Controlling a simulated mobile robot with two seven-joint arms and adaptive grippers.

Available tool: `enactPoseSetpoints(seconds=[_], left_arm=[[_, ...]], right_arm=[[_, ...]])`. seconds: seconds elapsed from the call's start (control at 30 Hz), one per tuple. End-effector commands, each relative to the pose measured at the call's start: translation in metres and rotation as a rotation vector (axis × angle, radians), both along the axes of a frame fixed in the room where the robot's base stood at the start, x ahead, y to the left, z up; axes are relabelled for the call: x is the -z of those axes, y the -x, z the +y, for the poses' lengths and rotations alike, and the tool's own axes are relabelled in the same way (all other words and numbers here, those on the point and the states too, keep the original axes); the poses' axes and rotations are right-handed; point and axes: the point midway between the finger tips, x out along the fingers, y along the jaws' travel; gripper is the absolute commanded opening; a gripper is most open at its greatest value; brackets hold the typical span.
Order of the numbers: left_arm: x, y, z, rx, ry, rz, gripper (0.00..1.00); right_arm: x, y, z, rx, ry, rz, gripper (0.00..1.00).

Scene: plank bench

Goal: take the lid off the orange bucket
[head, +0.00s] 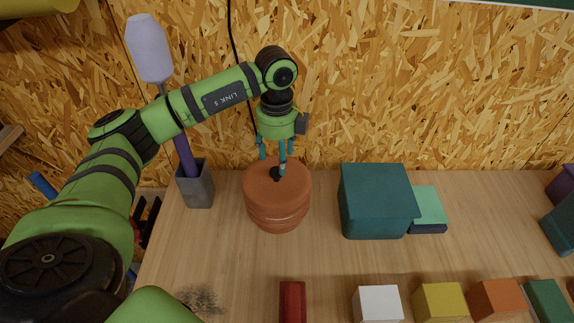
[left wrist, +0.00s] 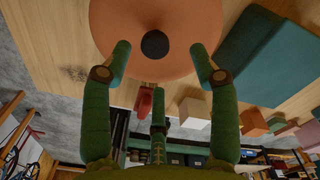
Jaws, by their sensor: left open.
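The orange bucket (head: 278,218) stands on the plank bench near the back wall. Its round orange lid (head: 258,180) sits on top, with a small black knob (head: 276,174) in the middle. My left gripper (head: 276,160) points down over the lid with its green fingers spread, open and empty. In the left wrist view, the knob (left wrist: 155,44) lies just beyond the space between the fingertips (left wrist: 160,60), and the lid (left wrist: 115,22) fills the top middle. I cannot tell whether any fingertip touches the lid. My right gripper is not in view.
A teal box (head: 378,200) stands right of the bucket. A grey holder (head: 196,186) with a purple-handled tool (head: 149,48) stands at its left. A red object (head: 292,300) and several coloured blocks (head: 377,303) line the front. Bare bench lies between bucket and blocks.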

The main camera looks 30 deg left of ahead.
Motion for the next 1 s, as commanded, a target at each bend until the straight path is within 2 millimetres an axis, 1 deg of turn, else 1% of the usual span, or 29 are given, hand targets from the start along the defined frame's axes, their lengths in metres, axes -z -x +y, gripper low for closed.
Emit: enactPoseSetpoints(seconds=[0.03,0.2,0.3,0.4,0.5,0.7,0.73,0.77,0.8,0.87,0.9,1.0], left_arm=[[0.003,0.001,0.001,-0.001,0.0,0.005,0.6],[0.023,0.001,0.003,0.0,0.001,0.008,0.6],[0.038,-0.001,0.005,0.002,0.002,0.007,0.6],[0.053,-0.002,0.004,0.002,0.004,0.003,0.6],[0.06,-0.002,0.005,0.002,0.004,0.001,0.6],[0.062,-0.002,0.004,0.003,0.004,0.0,0.6],[0.062,-0.002,0.004,0.003,0.004,0.0,0.56],[0.062,-0.002,0.004,0.003,0.004,0.0,0.44],[0.061,-0.002,0.004,0.003,0.004,0.0,0.28],[0.061,-0.002,0.004,0.003,0.004,0.0,0.04],[0.061,-0.002,0.004,0.003,0.004,0.0,0.0],[0.062,-0.002,0.004,0.003,0.005,0.001,0.0]], right_arm=[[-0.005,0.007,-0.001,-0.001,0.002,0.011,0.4],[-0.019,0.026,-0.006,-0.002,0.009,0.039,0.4],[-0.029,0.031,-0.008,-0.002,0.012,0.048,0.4],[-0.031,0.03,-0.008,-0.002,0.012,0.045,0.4],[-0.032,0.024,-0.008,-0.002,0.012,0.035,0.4],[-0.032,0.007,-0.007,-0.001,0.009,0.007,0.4],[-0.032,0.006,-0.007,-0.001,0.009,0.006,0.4],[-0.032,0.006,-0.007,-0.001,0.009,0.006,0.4],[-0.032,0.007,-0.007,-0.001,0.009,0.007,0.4],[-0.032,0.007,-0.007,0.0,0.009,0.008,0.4],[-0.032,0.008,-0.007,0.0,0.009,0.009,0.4],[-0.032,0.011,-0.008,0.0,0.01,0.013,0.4]])
